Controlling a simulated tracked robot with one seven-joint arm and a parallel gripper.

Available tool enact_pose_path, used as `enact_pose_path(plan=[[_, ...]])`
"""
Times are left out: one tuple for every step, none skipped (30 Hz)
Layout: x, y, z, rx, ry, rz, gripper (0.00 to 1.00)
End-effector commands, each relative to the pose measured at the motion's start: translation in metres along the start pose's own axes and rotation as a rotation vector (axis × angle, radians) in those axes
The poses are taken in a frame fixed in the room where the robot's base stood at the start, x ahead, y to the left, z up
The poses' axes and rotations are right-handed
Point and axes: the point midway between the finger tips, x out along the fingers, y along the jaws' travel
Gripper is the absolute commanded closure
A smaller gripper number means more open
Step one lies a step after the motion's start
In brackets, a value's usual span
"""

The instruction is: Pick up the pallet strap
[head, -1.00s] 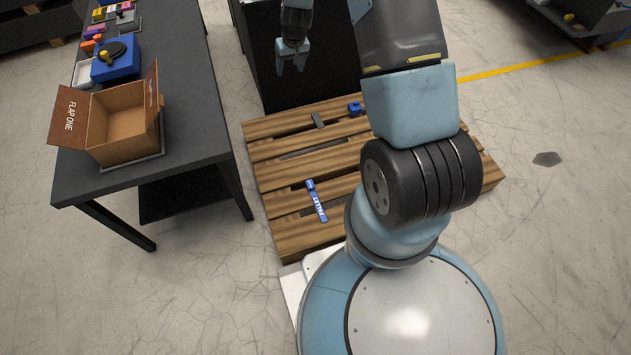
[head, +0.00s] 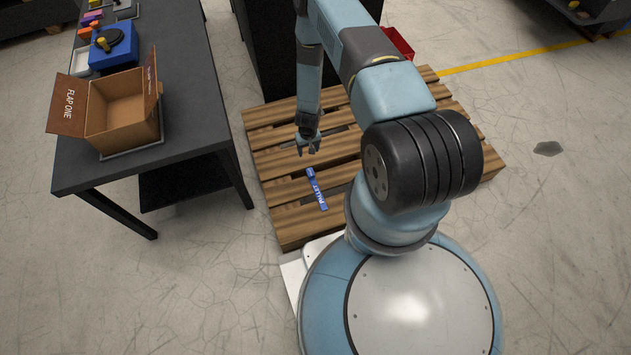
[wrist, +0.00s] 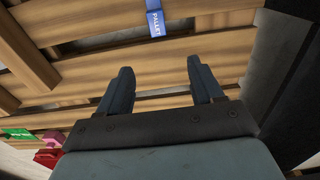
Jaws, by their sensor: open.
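The pallet strap (head: 317,190) is a blue strip with white "PALLET" lettering. It lies on the slats of the wooden pallet (head: 283,217), near the front left part. My gripper (head: 308,151) is open and empty, pointing down above the pallet, just behind the strap in the head view. In the wrist view the strap (wrist: 155,20) shows at the top, beyond the two open fingers of my gripper (wrist: 160,80) and cut off by the frame edge. The gripper is apart from it.
A dark table (head: 190,110) on the left holds an open cardboard box (head: 122,122) and a blue box (head: 115,48). A red bin (head: 398,42) stands behind the pallet, partly hidden by my arm. In the wrist view, green (wrist: 18,134) and red (wrist: 48,157) things show lower left.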

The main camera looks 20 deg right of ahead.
Motion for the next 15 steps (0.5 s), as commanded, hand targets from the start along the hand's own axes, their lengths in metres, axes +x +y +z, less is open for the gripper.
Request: enact_pose_path(plan=[[0.012,0.0,0.01,0.002,-0.01,0.003,0.34],[0.016,0.0,0.013,0.002,-0.012,0.005,0.34],[0.021,0.0,0.017,0.002,-0.014,0.007,0.34],[0.025,0.001,0.019,0.002,-0.015,0.009,0.34],[0.027,0.001,0.021,0.002,-0.017,0.01,0.34],[0.03,0.001,0.023,0.001,-0.018,0.011,0.34],[0.033,0.001,0.024,0.001,-0.018,0.012,0.34],[0.035,0.001,0.025,0.001,-0.019,0.012,0.34],[0.04,0.001,0.026,0.001,-0.02,0.012,0.34],[0.043,0.001,0.026,0.002,-0.021,0.012,0.34],[0.047,0.001,0.026,0.002,-0.02,0.012,0.34],[0.053,0.001,0.026,0.003,-0.02,0.012,0.34],[0.057,0.001,0.027,0.003,-0.021,0.012,0.34],[0.062,0.001,0.026,0.003,-0.02,0.012,0.34],[0.068,0.002,0.026,0.002,-0.02,0.012,0.34]])
